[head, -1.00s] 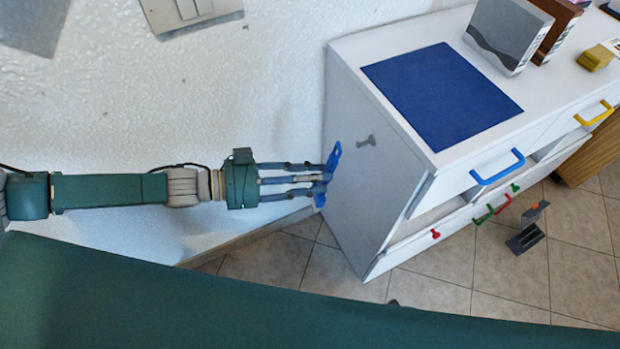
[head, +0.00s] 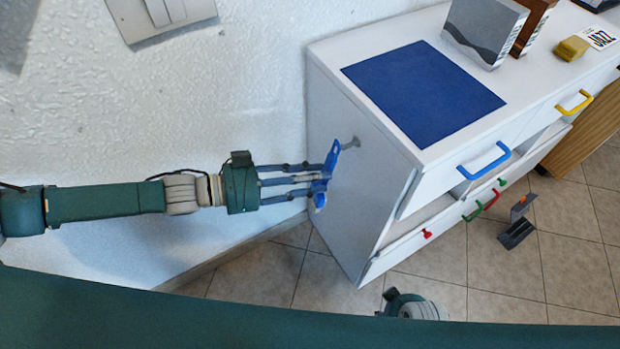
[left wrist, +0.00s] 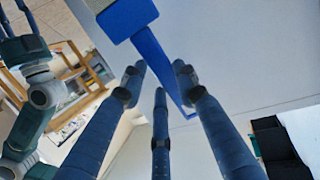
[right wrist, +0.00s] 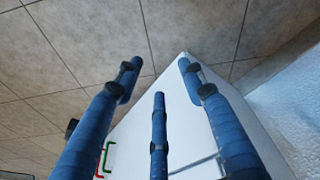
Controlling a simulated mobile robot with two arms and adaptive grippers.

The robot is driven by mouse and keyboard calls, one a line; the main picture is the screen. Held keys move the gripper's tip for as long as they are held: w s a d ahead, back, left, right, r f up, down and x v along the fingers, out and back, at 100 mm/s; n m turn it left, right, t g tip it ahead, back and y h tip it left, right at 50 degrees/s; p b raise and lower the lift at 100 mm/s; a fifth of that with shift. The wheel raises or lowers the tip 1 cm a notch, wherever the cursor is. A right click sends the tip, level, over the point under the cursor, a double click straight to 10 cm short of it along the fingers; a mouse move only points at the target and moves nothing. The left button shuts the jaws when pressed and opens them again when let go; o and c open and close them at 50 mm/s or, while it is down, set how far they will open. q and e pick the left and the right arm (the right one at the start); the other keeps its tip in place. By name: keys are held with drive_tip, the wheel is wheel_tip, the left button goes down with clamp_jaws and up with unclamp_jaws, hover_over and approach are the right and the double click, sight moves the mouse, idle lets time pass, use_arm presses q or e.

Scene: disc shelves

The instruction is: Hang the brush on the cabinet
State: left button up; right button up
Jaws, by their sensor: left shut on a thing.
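The blue brush (head: 331,160) is held upright, slightly tilted, by my left gripper (head: 318,182), just off the cabinet's white side wall. In the left wrist view the brush (left wrist: 128,17) shows its wide block and a tapering handle running between my left fingers (left wrist: 157,85). A grey peg (head: 352,143) juts from the side wall of the white cabinet (head: 350,205), close to the brush's upper end. Whether they touch is unclear. My right gripper (right wrist: 158,80) has its fingers spread, with nothing between them, over the floor and cabinet.
The cabinet top carries a blue mat (head: 422,95), a grey box (head: 483,30) and a yellow block (head: 572,48). Drawers with coloured handles, such as the blue handle (head: 484,163), stand partly open. A grey object (head: 517,232) is near the cabinet front. The textured wall (head: 200,90) is behind my left arm.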

use_arm(q)
drive_tip(key=shift+w+d, duration=0.15)
drive_tip(key=shift+d, duration=0.1)
drive_tip(key=shift+w+d+b, duration=0.35)
drive_tip(key=shift+d+b, duration=0.1)
drive_tip(key=shift+b, duration=0.05)
drive_tip(key=shift+w+d+f, duration=0.1)
drive_tip(key=shift+w+d, duration=0.15)
drive_tip(key=shift+d, duration=0.15)
drive_tip(key=shift+w+d+f, duration=0.1)
drive_tip(key=shift+d, duration=0.05)
drive_tip(key=shift+w+d, duration=0.15)
drive_tip(key=shift+d, duration=0.05)
drive_tip(key=shift+w+d+f, duration=0.1)
drive_tip(key=shift+f, duration=0.25)
use_arm(e)
drive_tip(key=r, duration=0.2)
drive_tip(key=w+r, duration=0.1)
drive_tip(key=shift+w+r, duration=0.2)
drive_tip(key=shift+r, duration=0.15)
